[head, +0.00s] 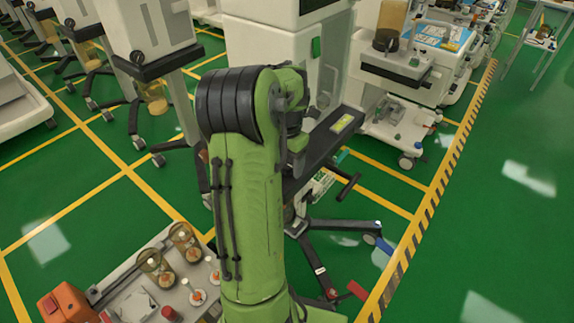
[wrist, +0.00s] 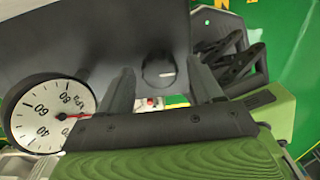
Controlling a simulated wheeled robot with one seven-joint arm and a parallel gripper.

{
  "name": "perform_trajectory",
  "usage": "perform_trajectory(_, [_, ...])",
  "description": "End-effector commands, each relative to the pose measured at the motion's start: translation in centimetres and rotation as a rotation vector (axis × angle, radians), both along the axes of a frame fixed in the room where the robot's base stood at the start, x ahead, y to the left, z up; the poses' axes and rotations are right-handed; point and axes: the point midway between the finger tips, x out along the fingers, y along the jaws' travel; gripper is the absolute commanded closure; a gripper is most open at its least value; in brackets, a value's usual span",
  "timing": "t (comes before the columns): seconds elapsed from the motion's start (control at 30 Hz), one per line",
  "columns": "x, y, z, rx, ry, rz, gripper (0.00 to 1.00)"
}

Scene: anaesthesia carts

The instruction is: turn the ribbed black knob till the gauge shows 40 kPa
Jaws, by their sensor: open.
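The gauge (wrist: 45,120) is at the left in the wrist view, a white round dial with a dark rim, turned on its side. Its red needle points right, away from the printed 40, 60 and 80; the exact reading is not clear. A round black knob (wrist: 158,70) with a pale mark sits on a dark grey housing; its ribs are hard to make out. My gripper (wrist: 163,88) is open, its fingers on either side of the knob in the picture. Contact cannot be told. In the head view my green arm hides the gripper, knob and gauge.
A tall pale cart (head: 270,50) stands behind my arm, with a dark shelf (head: 325,145) at its side. A grey tray (head: 130,285) with jars and an orange box (head: 68,303) is at lower left. Green floor is open at right, past a striped line.

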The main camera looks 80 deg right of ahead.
Motion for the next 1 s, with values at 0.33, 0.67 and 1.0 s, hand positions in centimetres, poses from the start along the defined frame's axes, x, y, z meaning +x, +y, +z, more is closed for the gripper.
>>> perform_trajectory(0.33, [0.0, 0.01, 0.07, 0.0, 0.0, 0.0, 0.58])
perform_trajectory(0.67, [0.01, 0.02, 0.09, 0.001, 0.0, -0.003, 0.91])
perform_trajectory(1.0, [0.03, 0.04, 0.17, 0.003, 0.001, -0.113, 0.91])
